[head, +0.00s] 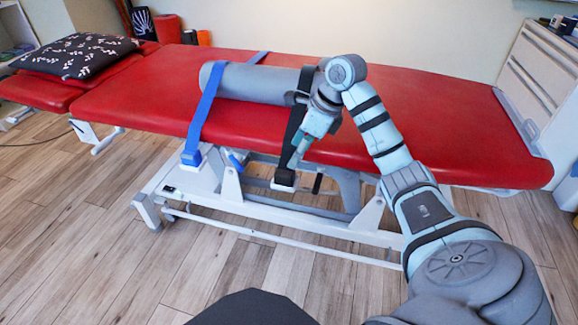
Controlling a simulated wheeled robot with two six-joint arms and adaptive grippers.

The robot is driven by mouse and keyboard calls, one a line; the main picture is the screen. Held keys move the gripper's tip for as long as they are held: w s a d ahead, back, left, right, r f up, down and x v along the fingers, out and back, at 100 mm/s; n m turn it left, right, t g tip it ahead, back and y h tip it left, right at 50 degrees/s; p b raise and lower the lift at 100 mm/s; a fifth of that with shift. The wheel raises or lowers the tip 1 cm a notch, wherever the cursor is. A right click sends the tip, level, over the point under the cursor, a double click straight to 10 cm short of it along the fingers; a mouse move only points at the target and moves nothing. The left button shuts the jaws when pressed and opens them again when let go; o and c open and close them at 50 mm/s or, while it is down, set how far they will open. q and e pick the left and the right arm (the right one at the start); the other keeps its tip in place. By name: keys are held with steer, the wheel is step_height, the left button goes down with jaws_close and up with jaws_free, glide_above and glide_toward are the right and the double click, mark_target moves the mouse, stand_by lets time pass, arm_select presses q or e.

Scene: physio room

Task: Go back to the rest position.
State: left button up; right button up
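My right arm reaches in from the lower right and is raised over the near edge of the red treatment table (430,125). Its wrist is bent down in front of a grey bolster (250,83) lying along the table. My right gripper (299,150) hangs by the table's near edge, beside a black strap (292,130). Its fingers are too small and dark to tell open from shut, or whether they touch the strap. My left gripper and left arm are not in view.
A blue strap (207,105) crosses the bolster's left part. A black patterned pillow (76,55) lies on the table's left end. The white table frame (250,232) stands below. A white drawer cabinet (540,80) stands at right. Wood floor (75,240) at left is clear.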

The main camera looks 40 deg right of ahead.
steer(key=shift+v, duration=1.55)
steer(key=shift+a, duration=0.1)
